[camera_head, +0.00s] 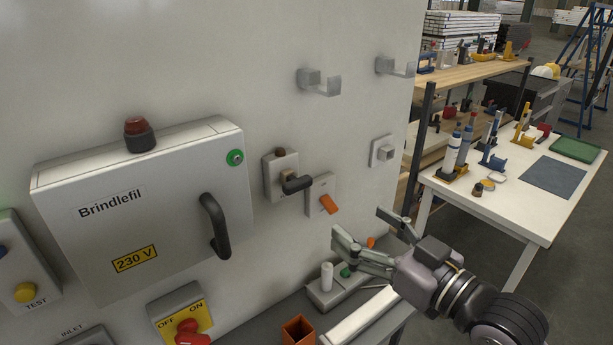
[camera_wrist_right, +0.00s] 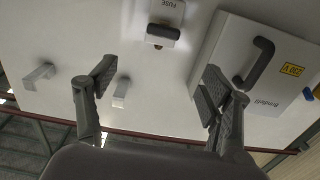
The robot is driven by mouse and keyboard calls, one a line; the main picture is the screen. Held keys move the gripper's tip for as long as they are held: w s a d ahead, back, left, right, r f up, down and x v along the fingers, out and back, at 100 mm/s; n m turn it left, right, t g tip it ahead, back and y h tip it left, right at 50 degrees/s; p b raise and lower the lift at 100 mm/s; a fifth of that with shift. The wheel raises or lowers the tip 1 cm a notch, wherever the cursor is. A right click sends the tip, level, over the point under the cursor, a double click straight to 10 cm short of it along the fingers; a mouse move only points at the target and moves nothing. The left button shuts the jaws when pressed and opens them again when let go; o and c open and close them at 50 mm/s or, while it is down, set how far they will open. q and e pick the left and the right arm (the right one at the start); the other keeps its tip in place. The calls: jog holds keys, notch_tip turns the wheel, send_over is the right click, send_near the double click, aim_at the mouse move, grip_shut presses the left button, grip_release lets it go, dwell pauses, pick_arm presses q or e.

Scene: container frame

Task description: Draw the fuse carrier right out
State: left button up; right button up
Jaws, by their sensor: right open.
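The fuse carrier with its dark handle (camera_head: 297,185) sits in a grey wall unit (camera_head: 275,182) to the right of the large Brindlefil box. In the right wrist view the unit, marked FUSE, is at the top, with the carrier (camera_wrist_right: 161,33) seated in it. My right gripper (camera_head: 358,224) is open and empty, below and to the right of the carrier in the head view. In the right wrist view its fingers (camera_wrist_right: 157,82) are spread wide, with the carrier beyond and above the gap. No finger touches it. My left gripper is not in view.
The Brindlefil box (camera_head: 100,235) has a protruding black handle (camera_head: 214,226). An orange lever (camera_head: 328,204) is right beside the fuse unit. Two hooks (camera_head: 320,83) stick out above. A bench below carries an orange open container (camera_head: 298,331) and a grey block with pegs.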

aim_at(301, 183)
jog(key=p+x, duration=0.5)
jog(key=x, duration=1.1)
jog(key=shift+a+r, duration=0.15)
jog(key=shift+a, duration=0.2)
jog(key=shift+w+a, duration=0.3)
jog(key=shift+w, duration=0.15)
jog(key=shift+c, duration=0.5)
